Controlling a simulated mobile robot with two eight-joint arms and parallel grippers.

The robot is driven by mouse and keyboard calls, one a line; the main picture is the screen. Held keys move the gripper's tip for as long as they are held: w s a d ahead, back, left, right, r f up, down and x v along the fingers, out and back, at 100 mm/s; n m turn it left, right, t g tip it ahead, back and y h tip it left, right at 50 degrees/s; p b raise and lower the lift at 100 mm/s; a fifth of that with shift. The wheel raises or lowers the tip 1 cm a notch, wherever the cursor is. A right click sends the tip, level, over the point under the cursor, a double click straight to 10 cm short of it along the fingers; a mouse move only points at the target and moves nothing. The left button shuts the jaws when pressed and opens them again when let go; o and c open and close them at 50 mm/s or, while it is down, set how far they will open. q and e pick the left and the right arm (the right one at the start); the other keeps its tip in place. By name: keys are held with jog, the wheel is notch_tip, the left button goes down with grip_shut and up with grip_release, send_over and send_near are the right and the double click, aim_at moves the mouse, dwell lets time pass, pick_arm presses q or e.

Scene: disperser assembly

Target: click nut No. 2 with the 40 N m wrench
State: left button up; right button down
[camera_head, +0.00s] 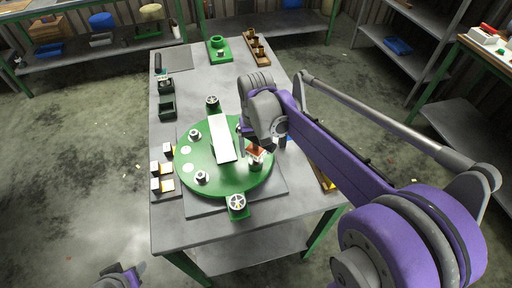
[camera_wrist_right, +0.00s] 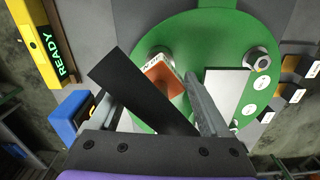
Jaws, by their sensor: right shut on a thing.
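The round green disc (camera_head: 210,185) lies on the grey table, with a nut (camera_head: 195,135) at its upper left and another nut (camera_head: 201,177) at its lower left. My right gripper (camera_head: 256,143) is over the disc's right side, shut on the orange wrench (camera_wrist_right: 163,76). The wrench's orange head (camera_head: 257,150) sits over a dark post on the disc; whether it touches the nut there is hidden. Lettering on it is too small to read fully. A free nut (camera_wrist_right: 257,57) shows in the wrist view. My left gripper (camera_head: 128,277) is at the bottom edge, its fingers unclear.
A white bar (camera_head: 222,138) lies across the disc's middle, close beside my right gripper. Small white-and-yellow blocks (camera_head: 161,177) stand left of the disc. A yellow block marked READY (camera_wrist_right: 45,45) is beyond the disc's edge. Green and brown holders (camera_head: 218,48) stand at the back.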

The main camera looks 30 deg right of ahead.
pick_arm(q)
jog(key=shift+r, duration=0.15)
pick_arm(e)
jog(key=shift+r, duration=0.15)
jog(key=shift+r+p, duration=1.3)
jog(key=shift+r, duration=1.1)
pick_arm(q)
jog(key=r, duration=0.1)
jog(key=w+r, duration=0.1)
jog(key=r, duration=0.1)
jog(key=shift+w+r, duration=0.25)
jog(key=shift+w, duration=0.05)
